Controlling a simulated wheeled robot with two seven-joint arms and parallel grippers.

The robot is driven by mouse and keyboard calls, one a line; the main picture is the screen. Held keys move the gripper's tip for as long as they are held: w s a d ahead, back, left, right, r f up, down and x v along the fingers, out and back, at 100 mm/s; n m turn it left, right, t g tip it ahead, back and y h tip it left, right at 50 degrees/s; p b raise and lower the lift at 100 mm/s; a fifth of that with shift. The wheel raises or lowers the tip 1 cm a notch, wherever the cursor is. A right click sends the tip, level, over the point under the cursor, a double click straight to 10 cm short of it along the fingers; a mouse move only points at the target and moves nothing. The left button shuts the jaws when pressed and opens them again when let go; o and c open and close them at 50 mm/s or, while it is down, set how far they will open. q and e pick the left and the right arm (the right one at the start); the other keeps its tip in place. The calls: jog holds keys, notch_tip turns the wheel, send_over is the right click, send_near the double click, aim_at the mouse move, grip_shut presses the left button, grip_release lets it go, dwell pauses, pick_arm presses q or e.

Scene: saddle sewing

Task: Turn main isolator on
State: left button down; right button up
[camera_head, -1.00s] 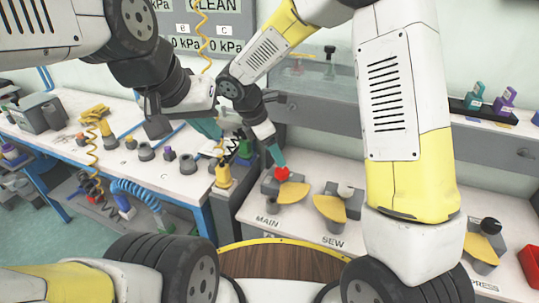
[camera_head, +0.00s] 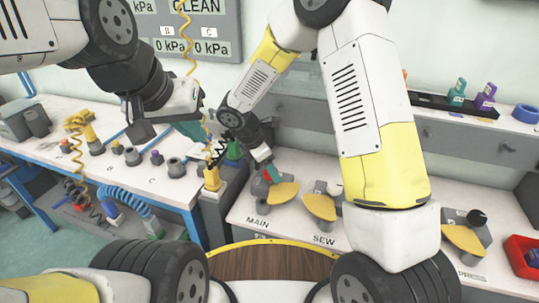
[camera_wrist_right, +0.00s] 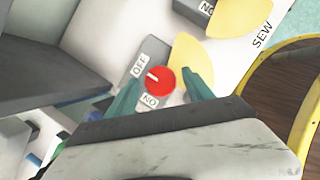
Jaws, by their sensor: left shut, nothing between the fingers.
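The main isolator is a grey box with a red round knob (camera_head: 273,176) and a yellow plate (camera_head: 284,194), above the MAIN label on the bench. In the right wrist view the red knob (camera_wrist_right: 158,81) has a white mark pointing up-left, towards the OFF label (camera_wrist_right: 140,65). The ON label (camera_wrist_right: 150,101) is below the knob. My right gripper (camera_wrist_right: 163,92) is open, with a teal finger on each side of the knob and a gap showing. In the head view the right gripper (camera_head: 266,168) partly hides the knob. My left gripper (camera_head: 192,131) is shut and empty over the left bench.
The SEW switch (camera_head: 321,205) stands to the right of MAIN, and the PRESS switch (camera_head: 466,238) farther right. The left bench (camera_head: 105,175) holds several small fittings and yellow coiled hoses. A red bin (camera_head: 522,256) is at the far right.

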grip_shut()
jog(key=shift+a+m, duration=0.1)
jog(key=shift+m, duration=0.3)
jog(key=m+g, duration=0.2)
jog(key=m, duration=0.3)
jog(key=shift+w, duration=0.15)
jog(key=m+g, duration=0.2)
jog(key=m, duration=0.4)
jog(key=shift+w, duration=0.15)
dwell(0.3)
jog(key=shift+o, duration=1.1)
grip_release()
